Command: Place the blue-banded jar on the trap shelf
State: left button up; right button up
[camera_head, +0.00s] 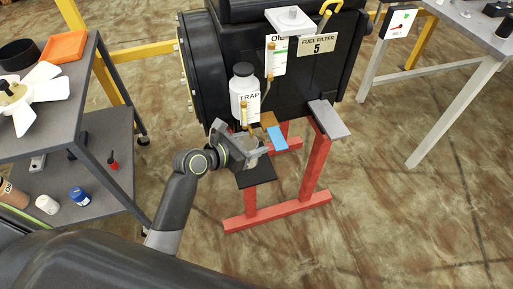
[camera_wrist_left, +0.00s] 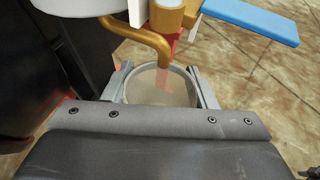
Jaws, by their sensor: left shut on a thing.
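My left gripper (camera_head: 250,153) is shut on a round, clear jar (camera_wrist_left: 160,88) with a pale rim; the wrist view looks into its open top between the fingers (camera_wrist_left: 162,84). Its side is mostly hidden, and I cannot see a blue band on it. A dark flat shelf (camera_head: 258,174) lies below the gripper, under the white bottle marked TRAP (camera_head: 244,88) and its brass spout (camera_wrist_left: 140,35). I cannot tell whether the jar touches this shelf. My right gripper is not in view.
A blue plate (camera_head: 277,137) and a grey plate (camera_head: 329,118) stand right of the gripper, above a red stand (camera_head: 315,170). The black engine (camera_head: 310,75) rises behind. A grey cart (camera_head: 75,115) with a fan and small bottles stands left.

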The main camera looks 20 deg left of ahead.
pick_arm(q)
jog(key=shift+w+d, duration=0.3)
jog(key=shift+w, duration=0.2)
jog(key=f, duration=0.1)
jog(key=f+b, duration=0.1)
jog(key=f, duration=0.1)
jog(key=shift+w+d+f, duration=0.15)
jog(key=shift+w+f, duration=0.05)
jog(key=shift+f, duration=0.05)
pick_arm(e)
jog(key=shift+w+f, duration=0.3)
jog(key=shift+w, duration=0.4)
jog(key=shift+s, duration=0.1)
pick_arm(q)
jog(key=o, duration=1)
jog(key=shift+f, duration=0.15)
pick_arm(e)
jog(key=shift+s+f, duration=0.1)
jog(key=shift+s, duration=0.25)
